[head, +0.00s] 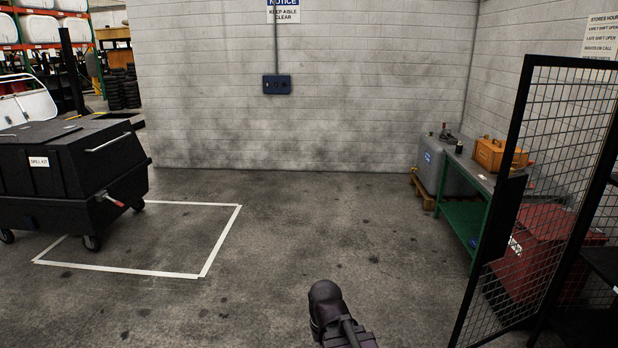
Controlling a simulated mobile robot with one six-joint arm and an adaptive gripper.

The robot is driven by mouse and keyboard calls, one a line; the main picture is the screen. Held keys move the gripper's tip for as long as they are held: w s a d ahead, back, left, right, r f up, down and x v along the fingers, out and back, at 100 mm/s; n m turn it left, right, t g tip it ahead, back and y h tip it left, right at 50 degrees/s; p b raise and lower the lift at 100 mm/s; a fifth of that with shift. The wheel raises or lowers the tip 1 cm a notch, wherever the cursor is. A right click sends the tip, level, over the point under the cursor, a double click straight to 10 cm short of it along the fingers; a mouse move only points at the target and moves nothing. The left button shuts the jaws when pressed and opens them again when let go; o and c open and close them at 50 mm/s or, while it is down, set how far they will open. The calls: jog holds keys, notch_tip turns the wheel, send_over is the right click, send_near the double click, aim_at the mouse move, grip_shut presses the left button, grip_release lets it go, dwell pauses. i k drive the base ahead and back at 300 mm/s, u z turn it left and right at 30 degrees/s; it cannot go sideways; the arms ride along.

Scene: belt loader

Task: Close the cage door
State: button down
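The cage door (503,215) is at the right in the head view. It is a tall black-framed panel of wire mesh, with a dark solid plate partway up its left upright. It stands upright and is seen at a slant, and its lower end runs out of the picture. Its hinges and the opening it fits cannot be made out clearly, so I cannot tell how far it stands open. Part of my dark arm shows at the bottom centre, well left of the door and apart from it. My gripper is not in view.
A grey tank (434,165) stands on a pallet. A black spill kit cart (62,180) is at the left by a white floor outline. The middle floor is clear.

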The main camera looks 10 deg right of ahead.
aim_at(509, 191)
jog(key=i, duration=2.8)
jog(key=u, duration=0.95)
jog(key=k, duration=0.1)
jog(key=z, duration=3.3)
